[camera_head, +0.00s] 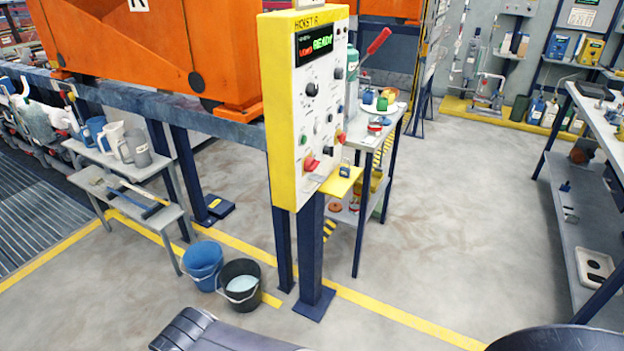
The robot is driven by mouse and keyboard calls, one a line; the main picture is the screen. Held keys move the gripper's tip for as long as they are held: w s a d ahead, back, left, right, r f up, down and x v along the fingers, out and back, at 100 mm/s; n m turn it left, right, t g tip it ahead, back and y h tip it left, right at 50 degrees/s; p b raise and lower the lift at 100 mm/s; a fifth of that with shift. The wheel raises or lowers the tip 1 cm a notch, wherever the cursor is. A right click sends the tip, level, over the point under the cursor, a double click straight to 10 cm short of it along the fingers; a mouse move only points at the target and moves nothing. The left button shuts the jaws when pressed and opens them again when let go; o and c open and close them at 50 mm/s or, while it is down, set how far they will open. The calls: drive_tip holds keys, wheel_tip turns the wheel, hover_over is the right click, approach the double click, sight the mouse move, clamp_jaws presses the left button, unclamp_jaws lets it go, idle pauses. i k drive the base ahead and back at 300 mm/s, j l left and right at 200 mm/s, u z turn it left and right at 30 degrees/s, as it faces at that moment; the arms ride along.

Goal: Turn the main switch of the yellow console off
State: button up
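The yellow console (280,110) stands upright on a dark blue post in the middle of the view. Its pale front panel faces right and carries a lit display (315,45) with green and red letters. Low on the panel is a red switch handle (311,163), which looks like the main switch; its exact setting is too small to read. A smaller red knob on yellow (341,137) sits to its upper right. Black knobs and small buttons fill the rest of the panel. My gripper is not in view; only dark parts, probably mine, show at the bottom edge.
A small yellow ledge (341,181) juts out below the panel. A blue bucket (203,262) and a black bucket (240,284) stand left of the post. A side table (377,140) stands behind the console. The floor to the right is clear up to a shelf bench (570,215).

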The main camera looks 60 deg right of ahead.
sight(310, 165)
drive_tip(key=i+l+z, duration=0.2)
drive_tip(key=l, duration=0.15)
drive_tip(key=l+z, duration=0.2)
drive_tip(key=l, duration=0.15)
drive_tip(key=i+l+z, duration=0.15)
drive_tip(key=l, duration=0.15)
drive_tip(key=i+l+z, duration=0.2)
drive_tip(key=k+l, duration=0.1)
